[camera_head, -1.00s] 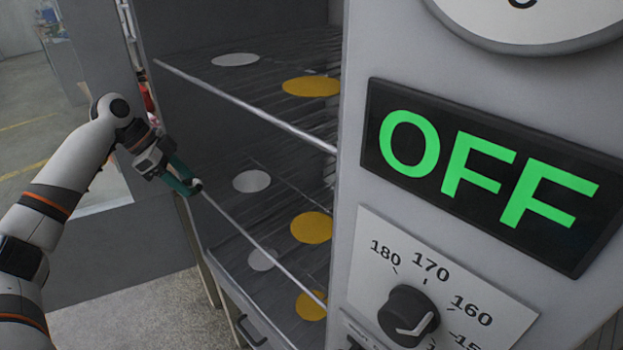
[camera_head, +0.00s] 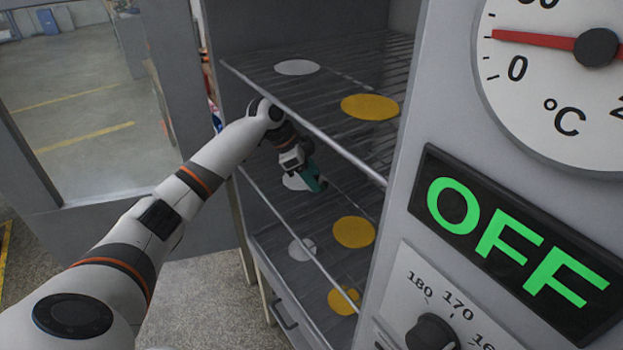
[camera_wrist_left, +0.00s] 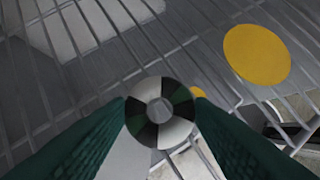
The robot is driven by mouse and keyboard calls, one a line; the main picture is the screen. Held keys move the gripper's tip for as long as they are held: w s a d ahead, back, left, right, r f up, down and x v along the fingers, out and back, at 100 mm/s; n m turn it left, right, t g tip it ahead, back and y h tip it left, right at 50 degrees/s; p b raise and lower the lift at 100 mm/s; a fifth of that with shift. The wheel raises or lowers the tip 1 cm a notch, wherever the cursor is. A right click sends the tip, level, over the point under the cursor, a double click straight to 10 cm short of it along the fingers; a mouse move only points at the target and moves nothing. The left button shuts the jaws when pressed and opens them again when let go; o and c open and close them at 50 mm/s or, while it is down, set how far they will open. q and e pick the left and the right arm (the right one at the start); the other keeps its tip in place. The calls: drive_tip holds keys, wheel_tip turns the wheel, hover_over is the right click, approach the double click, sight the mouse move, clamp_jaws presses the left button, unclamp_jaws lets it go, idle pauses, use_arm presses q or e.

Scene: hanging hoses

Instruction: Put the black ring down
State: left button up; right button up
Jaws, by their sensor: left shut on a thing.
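In the left wrist view a small ring with black, white and dark green segments (camera_wrist_left: 147,133) sits between my two green fingertips. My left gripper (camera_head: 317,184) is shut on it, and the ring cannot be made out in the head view. The gripper is inside the open cabinet, below the upper wire shelf (camera_head: 330,90) and above the middle wire shelf (camera_head: 322,208). It partly covers a white disc (camera_head: 294,182) on the middle shelf. A yellow disc (camera_head: 354,232) lies to the right on that shelf. My right gripper is not in view.
The upper shelf's front bar (camera_head: 300,120) runs close above my left wrist. The upper shelf holds a white disc (camera_head: 297,67) and a yellow disc (camera_head: 370,106). A lower level shows another white disc (camera_head: 302,249) and yellow disc (camera_head: 343,301). The panel reads OFF (camera_head: 515,235).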

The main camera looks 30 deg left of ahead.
use_arm(q)
wheel_tip(320, 180, down, 2)
drive_tip(key=shift+f+p, duration=0.1)
drive_tip(key=shift+p, duration=0.25)
drive_tip(key=shift+f, duration=0.1)
drive_tip(key=o, duration=1)
drive_tip(key=shift+s+a+r+b, duration=0.15)
drive_tip(key=shift+a+r+b, duration=0.15)
drive_tip(key=shift+r, duration=0.15)
drive_tip(key=b+v, duration=0.1)
drive_tip(key=v, duration=0.2)
drive_tip(key=shift+s+a+r+b, duration=0.15)
drive_tip(key=shift+s+a+b, duration=0.45)
drive_tip(key=shift+s+a, duration=0.85)
drive_tip(key=shift+s+a+r+b, duration=0.15)
drive_tip(key=shift+s+a+b, duration=0.6)
drive_tip(key=shift+a, duration=1.2)
drive_tip(key=shift+s+a+r+b, duration=0.15)
drive_tip(key=shift+s+a+b, duration=0.25)
drive_tip(key=shift+s+a, duration=1.15)
